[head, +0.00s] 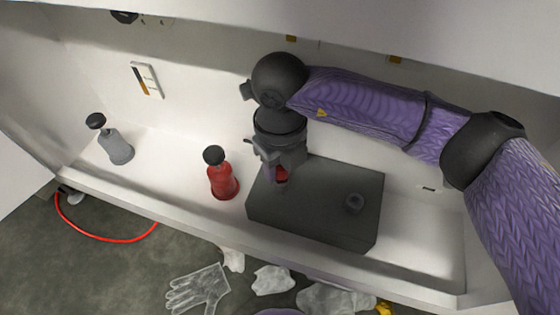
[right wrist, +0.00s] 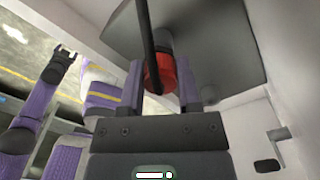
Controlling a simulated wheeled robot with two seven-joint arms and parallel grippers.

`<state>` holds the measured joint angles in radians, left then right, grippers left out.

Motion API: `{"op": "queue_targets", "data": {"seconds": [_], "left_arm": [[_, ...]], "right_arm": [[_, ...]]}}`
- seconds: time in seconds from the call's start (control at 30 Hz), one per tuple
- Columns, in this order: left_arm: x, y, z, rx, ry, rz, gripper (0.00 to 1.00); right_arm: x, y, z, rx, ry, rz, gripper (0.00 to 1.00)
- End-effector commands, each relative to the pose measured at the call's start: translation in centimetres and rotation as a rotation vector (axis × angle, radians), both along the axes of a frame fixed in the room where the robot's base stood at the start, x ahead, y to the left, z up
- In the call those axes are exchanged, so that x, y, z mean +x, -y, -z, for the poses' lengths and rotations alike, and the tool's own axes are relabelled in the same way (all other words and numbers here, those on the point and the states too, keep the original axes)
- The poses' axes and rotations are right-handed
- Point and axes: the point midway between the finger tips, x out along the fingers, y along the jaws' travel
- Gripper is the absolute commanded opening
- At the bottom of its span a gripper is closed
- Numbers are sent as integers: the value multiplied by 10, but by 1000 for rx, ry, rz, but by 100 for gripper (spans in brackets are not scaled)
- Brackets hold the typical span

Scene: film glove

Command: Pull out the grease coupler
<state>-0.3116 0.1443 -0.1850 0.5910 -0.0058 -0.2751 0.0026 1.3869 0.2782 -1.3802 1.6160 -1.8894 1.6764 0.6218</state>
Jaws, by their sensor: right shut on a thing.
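The grease coupler (head: 281,174) is a small red piece with a dark part below it, over the left part of a dark grey block (head: 330,228). My right gripper (head: 276,172) points down and is shut on it. In the right wrist view the red coupler (right wrist: 158,76) sits between the two fingers, with a dark cylinder beyond it toward the block. Whether the dark part is still seated in the block is hidden. My left gripper (right wrist: 62,55) shows only in the right wrist view, far off at the left, its fingers apart and empty.
A red bottle (head: 221,180) is close left of the block, a grey bottle (head: 117,147) farther left. Gloves (head: 200,290) and a red hose (head: 105,238) lie below the shelf's front edge. A thin dark rod (right wrist: 147,40) crosses before the coupler.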

Motion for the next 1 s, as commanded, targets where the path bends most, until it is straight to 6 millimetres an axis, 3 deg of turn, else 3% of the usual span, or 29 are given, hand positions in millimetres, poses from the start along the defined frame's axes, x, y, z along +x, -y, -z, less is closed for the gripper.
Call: {"op": "queue_targets", "data": {"seconds": [0.37,1.0], "left_arm": [[0,0,-3,1,1,0,84],[7,-1,-28,1,19,1,84]], "right_arm": [[0,0,-4,1,3,0,0],[0,0,-39,2,4,0,0]]}}
